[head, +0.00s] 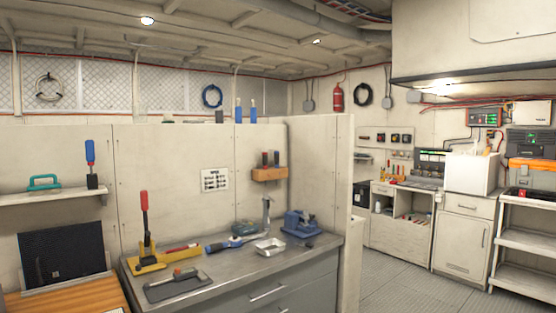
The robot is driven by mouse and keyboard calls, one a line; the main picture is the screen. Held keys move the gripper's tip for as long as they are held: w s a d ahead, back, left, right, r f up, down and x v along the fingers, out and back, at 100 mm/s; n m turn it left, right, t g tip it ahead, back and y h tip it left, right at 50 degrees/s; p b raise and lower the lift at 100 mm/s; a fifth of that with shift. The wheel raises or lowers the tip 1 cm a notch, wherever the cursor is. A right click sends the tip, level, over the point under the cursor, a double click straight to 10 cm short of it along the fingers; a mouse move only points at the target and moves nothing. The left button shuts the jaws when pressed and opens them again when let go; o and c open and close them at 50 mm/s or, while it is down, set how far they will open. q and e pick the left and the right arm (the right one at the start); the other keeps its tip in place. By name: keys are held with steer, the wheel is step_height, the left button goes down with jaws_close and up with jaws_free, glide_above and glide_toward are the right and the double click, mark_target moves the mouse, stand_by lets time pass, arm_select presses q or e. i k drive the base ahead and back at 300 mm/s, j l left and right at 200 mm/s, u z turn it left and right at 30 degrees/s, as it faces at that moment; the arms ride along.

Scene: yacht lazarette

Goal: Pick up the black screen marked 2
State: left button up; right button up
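A black screen (64,252) stands upright, leaning slightly, at the lower left of the head view, behind a wooden slatted surface (75,296). A small mark shows near its lower middle, but it is too small to read, so I cannot tell whether it is a 2. No other black screen of this kind is clearly seen. Neither of my grippers is in view.
A metal workbench (225,262) beside it holds a yellow tool with a red handle (146,240), a metal tray (270,247) and a blue vise (301,222). A shelf (50,196) is above the screen. Open floor (400,278) lies to the right, before cabinets (463,235).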

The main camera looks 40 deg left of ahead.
mark_target(56, 255)
steer(key=u, duration=2.45)
